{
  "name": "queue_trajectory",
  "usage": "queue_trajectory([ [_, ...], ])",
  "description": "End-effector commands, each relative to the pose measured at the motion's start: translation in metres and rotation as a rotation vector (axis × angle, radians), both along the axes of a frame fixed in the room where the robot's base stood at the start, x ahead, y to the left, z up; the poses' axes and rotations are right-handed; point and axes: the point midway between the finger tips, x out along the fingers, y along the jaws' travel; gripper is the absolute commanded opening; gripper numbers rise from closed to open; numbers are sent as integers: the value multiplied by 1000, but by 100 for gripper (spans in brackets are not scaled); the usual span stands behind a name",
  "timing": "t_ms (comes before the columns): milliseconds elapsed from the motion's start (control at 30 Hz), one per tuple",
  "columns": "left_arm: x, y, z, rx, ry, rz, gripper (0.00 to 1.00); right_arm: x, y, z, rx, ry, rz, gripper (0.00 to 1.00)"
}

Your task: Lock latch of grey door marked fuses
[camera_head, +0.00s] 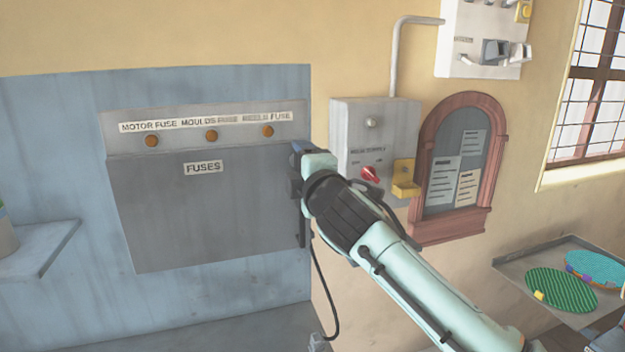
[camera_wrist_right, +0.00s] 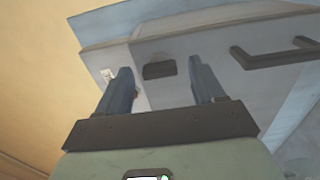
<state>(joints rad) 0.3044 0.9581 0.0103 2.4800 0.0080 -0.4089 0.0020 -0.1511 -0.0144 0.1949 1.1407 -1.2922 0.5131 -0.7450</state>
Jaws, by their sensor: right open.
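The grey door (camera_head: 200,225) marked FUSES hangs on the blue wall panel under a strip of orange lamps and looks shut. In the right wrist view, a small dark block that looks like its latch (camera_wrist_right: 158,69) sits on the grey face between my fingertips, and a dark bar handle (camera_wrist_right: 272,56) is to the right. My right gripper (camera_head: 298,150) is at the door's upper right edge; in the wrist view it (camera_wrist_right: 160,72) is open, fingers either side of the latch, with contact unclear. In the head view it hides the latch. My left gripper is not in view.
A grey switch box (camera_head: 350,130) with a red knob and a yellow bracket (camera_head: 404,180) is on the wall right of my gripper. A red-framed notice board (camera_head: 487,165) is beyond it. A tray (camera_head: 525,260) with round discs is lower right. A shelf (camera_head: 40,245) is at left.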

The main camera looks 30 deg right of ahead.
Motion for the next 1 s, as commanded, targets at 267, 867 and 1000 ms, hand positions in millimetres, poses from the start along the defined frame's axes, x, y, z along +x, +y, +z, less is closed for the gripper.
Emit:
queue_trajectory([
  [267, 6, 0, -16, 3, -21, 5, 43, -58, 14, -1, -1, -3, 1, 68],
  [867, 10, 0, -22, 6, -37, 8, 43, -121, 30, 0, 2, 0, 1, 68],
  [1000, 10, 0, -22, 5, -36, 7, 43, -121, 29, 0, 2, -1, 1, 68],
])
